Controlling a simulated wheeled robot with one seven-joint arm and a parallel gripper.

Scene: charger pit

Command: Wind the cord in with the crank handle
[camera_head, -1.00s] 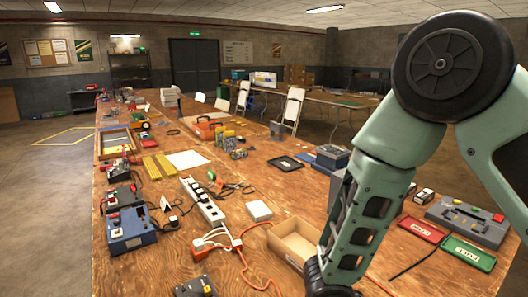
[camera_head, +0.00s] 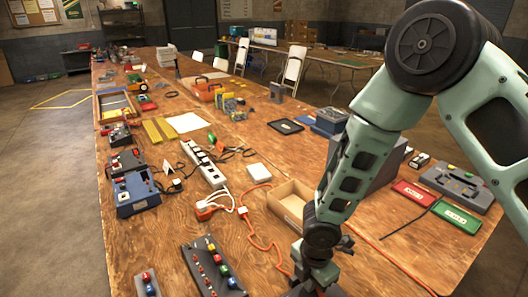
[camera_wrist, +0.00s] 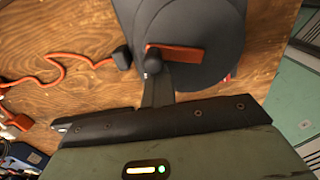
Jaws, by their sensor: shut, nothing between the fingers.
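In the wrist view a dark round cord reel (camera_wrist: 205,30) fills the top middle. Its crank handle has an orange-red arm (camera_wrist: 180,54) and a black knob (camera_wrist: 152,64) at the left end. My gripper (camera_wrist: 158,88) comes up from the bottom edge toward the knob, its fingers shut and empty. I cannot tell whether the fingertips touch the knob. An orange cord (camera_wrist: 62,68) lies on the table to the left, ending at a black block (camera_wrist: 121,58). In the head view my gripper (camera_head: 318,278) is at the bottom edge, and the orange cord (camera_head: 258,235) shows left of it.
An open cardboard box (camera_head: 290,205) stands beside my arm. A white power strip (camera_head: 203,163), blue boxes (camera_head: 133,192) and a dark panel with coloured buttons (camera_head: 212,268) lie to the left. Red (camera_head: 412,193) and green (camera_head: 456,217) trays lie to the right.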

